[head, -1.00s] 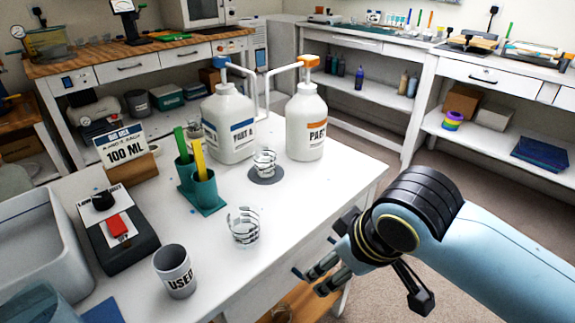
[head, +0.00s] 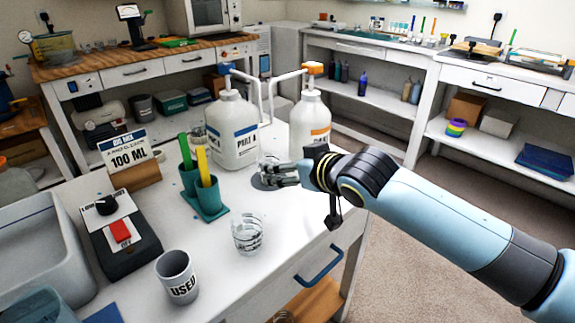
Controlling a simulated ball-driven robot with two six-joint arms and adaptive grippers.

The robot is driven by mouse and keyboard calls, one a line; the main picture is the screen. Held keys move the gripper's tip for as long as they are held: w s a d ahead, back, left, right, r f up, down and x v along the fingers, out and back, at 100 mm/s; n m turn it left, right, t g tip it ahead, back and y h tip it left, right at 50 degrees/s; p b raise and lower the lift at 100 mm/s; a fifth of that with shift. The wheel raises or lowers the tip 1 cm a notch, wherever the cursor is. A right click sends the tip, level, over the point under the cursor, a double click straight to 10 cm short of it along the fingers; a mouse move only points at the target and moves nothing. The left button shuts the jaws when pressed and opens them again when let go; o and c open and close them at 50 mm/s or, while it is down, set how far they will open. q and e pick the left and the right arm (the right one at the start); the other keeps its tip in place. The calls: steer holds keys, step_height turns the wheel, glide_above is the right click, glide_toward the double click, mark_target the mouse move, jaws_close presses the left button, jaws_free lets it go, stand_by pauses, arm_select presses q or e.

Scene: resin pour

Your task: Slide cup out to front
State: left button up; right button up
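A clear cup (head: 267,163) with dark graduation rings stands on a round grey pad (head: 262,184) in front of the pump bottles. My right gripper (head: 274,175) is at this cup, reaching in from the right. Its fingers cover most of the cup, and I cannot tell whether they are closed on it. A second clear graduated cup (head: 247,236) stands upright nearer the front edge of the white bench, apart from the gripper. My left gripper is not in view.
Two white pump bottles, left (head: 233,130) and right (head: 308,118), stand behind the pad. A teal holder (head: 207,202) with sticks, a grey USED cup (head: 177,277) and a switch box (head: 122,236) are left. Bench surface around the front cup is clear.

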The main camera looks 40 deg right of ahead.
steer(key=b+x, duration=0.1)
steer(key=x, duration=0.9)
steer(key=shift+w+f+b, duration=0.25)
steer(key=shift+w+b, duration=0.05)
steer(key=shift+b, duration=0.05)
steer(key=shift+c, duration=0.4)
steer(key=c, duration=1.1)
